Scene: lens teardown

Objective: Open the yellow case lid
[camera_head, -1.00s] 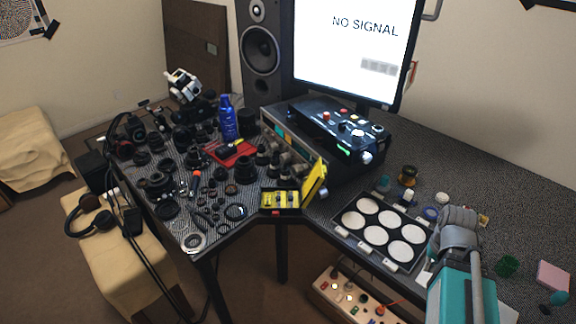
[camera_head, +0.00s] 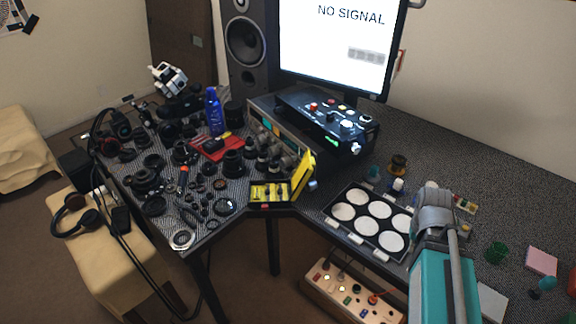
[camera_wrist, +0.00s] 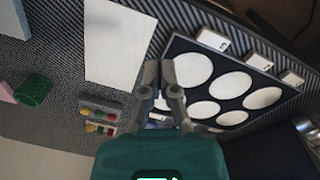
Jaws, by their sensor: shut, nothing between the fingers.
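The yellow case (camera_head: 270,193) sits near the inner corner of the desk in the head view. Its yellow lid (camera_head: 303,175) stands raised, tilted up on the case's right side, and the yellow inside with small dark items shows. My gripper (camera_wrist: 163,68) is shut and empty in the wrist view, its two fingers together over the desk beside the black tray. In the head view my arm is at the lower right, well to the right of the case, and the fingers are hidden. The case does not show in the wrist view.
A black tray with white discs (camera_head: 342,229) lies between my arm and the case; it also shows in the wrist view (camera_wrist: 215,62). A black control box (camera_head: 325,120) stands behind the case. Many dark lens parts crowd the left desk. A white sheet (camera_wrist: 118,45) lies near my gripper.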

